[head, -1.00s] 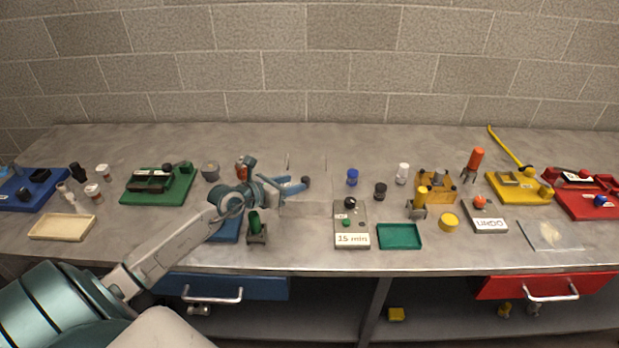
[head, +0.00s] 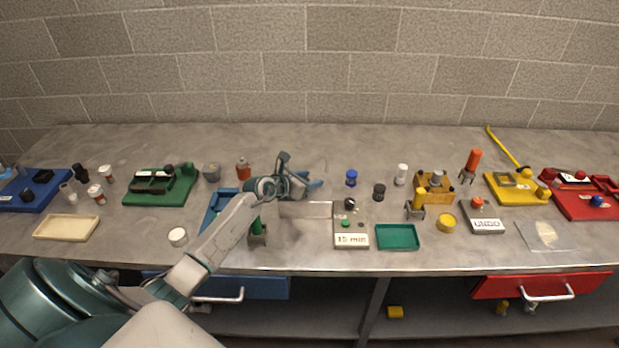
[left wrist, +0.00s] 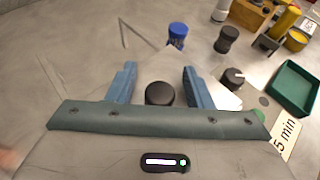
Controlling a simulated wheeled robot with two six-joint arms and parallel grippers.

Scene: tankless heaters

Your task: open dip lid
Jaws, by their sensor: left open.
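A dark round knob (left wrist: 160,94) shows in the left wrist view between the two blue fingers of my left gripper (left wrist: 162,88). It seems to stand on a pale grey surface, likely the dip lid, whose edges are hard to make out. The fingers are open, one on each side of the knob, with gaps to it. In the head view my left gripper (head: 314,186) reaches over the middle of the bench, just behind a pale grey panel (head: 305,210). The knob is hidden by the gripper there. My right gripper is not in view.
Blue (head: 351,178) and black (head: 379,191) capped bottles stand close by. A blue tray (head: 213,212) lies under my forearm. Free bench lies behind.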

